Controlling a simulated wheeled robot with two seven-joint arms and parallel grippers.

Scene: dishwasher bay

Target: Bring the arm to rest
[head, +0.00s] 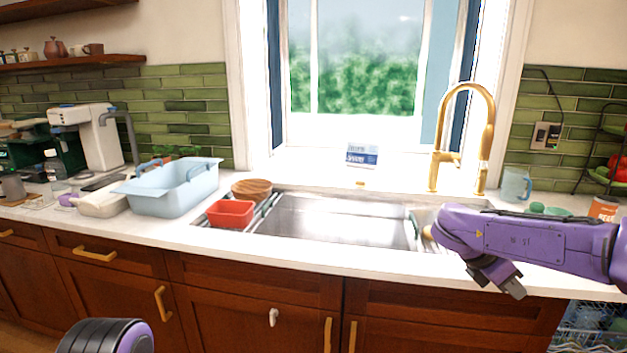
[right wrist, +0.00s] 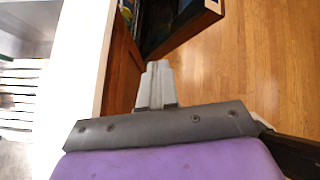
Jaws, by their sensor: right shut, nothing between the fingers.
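My right arm (head: 535,240) is purple and reaches in from the right, over the counter at the right end of the sink. Its gripper (head: 513,288) points down and to the right in front of the counter edge. In the right wrist view the gripper (right wrist: 157,85) has its fingers together with nothing between them, above the wooden floor. Part of my left arm (head: 108,337) shows at the bottom left of the head view. The left gripper is not visible.
A steel sink (head: 335,218) is set in the white counter (head: 290,258). A red container (head: 231,214) and blue tub (head: 172,187) stand left of it. A gold faucet (head: 487,130) rises behind. An open dishwasher rack (head: 595,325) lies below right. The wooden floor (right wrist: 260,70) looks clear.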

